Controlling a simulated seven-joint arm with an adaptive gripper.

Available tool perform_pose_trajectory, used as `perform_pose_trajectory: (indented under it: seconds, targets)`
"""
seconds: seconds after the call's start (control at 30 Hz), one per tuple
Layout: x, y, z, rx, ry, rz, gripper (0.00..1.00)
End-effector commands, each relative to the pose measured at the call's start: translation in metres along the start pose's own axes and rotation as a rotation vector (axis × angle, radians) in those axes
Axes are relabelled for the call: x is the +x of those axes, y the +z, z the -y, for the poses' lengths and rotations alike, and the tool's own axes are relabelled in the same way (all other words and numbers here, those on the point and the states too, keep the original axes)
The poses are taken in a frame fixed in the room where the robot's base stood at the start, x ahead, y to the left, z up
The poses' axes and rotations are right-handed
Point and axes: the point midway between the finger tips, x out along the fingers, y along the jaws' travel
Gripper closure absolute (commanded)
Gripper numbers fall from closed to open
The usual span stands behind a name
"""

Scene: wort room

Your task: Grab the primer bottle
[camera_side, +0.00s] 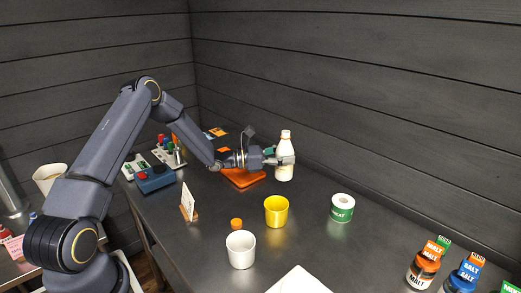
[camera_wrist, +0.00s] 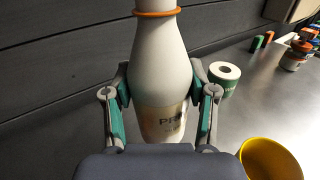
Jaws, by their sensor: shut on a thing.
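The primer bottle (camera_side: 284,160) is white with a pale label and stands upright near the back wall in the side view. In the wrist view the bottle (camera_wrist: 160,70) fills the middle, with an orange ring around its neck and a label whose visible letters begin "PR". My gripper (camera_side: 284,159) reaches it from the left, level with its body. In the wrist view my gripper's fingers (camera_wrist: 161,92) are on both sides of the bottle, shut on it. The bottle's lower part is partly hidden by the gripper's palm.
A yellow cup (camera_side: 276,211), a white cup (camera_side: 240,250), an orange cap (camera_side: 236,223) and a green-labelled roll-shaped container (camera_side: 342,208) stand in front of the bottle. An orange tray (camera_side: 243,179) lies beneath my wrist. Labelled jars (camera_side: 423,268) stand at the right. The dark wall is close behind.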

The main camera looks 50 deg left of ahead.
Motion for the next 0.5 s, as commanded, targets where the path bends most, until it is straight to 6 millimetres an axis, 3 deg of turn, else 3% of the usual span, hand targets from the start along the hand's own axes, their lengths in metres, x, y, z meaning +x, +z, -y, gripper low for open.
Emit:
perform_pose_trajectory:
  seconds: [0.2,0.5]
  targets:
    - [-0.018,0.027,0.015,0.001,-0.001,0.001,0.86]
    - [-0.049,0.043,0.039,0.001,-0.001,0.000,0.86]
